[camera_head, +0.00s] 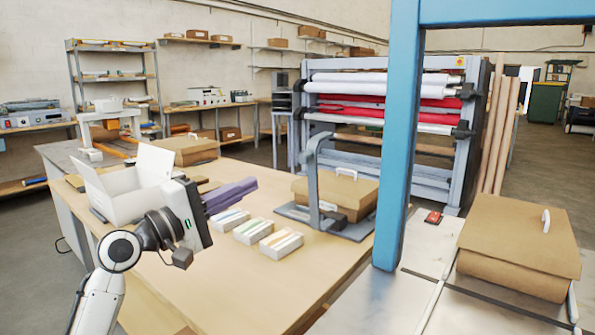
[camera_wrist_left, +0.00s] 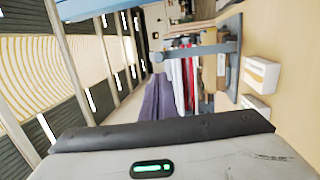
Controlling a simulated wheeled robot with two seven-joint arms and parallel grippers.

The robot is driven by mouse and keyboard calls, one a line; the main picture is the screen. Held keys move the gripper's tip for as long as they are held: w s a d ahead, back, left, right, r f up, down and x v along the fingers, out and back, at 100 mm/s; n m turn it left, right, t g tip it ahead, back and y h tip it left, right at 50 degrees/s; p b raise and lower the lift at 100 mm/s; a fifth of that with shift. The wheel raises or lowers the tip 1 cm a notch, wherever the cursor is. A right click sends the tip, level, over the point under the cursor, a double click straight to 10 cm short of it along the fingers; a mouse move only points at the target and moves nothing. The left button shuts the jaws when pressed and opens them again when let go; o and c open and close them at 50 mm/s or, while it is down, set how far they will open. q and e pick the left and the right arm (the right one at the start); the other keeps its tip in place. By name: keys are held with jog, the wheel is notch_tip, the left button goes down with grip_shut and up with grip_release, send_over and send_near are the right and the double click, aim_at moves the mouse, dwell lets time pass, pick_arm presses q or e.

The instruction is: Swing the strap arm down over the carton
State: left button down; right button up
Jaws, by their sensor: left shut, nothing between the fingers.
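The strap arm (camera_head: 313,180) is a grey-blue bar with a bent top, standing upright from its flat base plate (camera_head: 292,210) on the wooden table. A brown carton (camera_head: 345,190) with a white handle sits on that plate, behind and right of the bar. In the left wrist view the strap arm (camera_wrist_left: 200,50) crosses sideways with the carton (camera_wrist_left: 222,68) beyond it. My left gripper (camera_head: 250,186), with purple fingers, is shut and empty, left of the strap arm and apart from it. Its fingers also show in the left wrist view (camera_wrist_left: 159,82). My right gripper is out of view.
Several small white boxes (camera_head: 281,243) lie on the table below my left gripper. An open white box (camera_head: 135,185) stands left. A blue post (camera_head: 397,140) rises right of the carton. Another carton (camera_head: 520,240) stands at right. Bare tabletop (camera_head: 225,290) lies in front.

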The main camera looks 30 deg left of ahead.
aim_at(300, 158)
pick_arm(q)
jog(key=p+x, duration=0.1)
jog(key=x, duration=1.1)
jog(key=shift+w+d+r+p, duration=0.15)
jog(key=shift+w+p, duration=0.15)
jog(key=shift+p, duration=0.1)
jog(key=shift+r, duration=0.1)
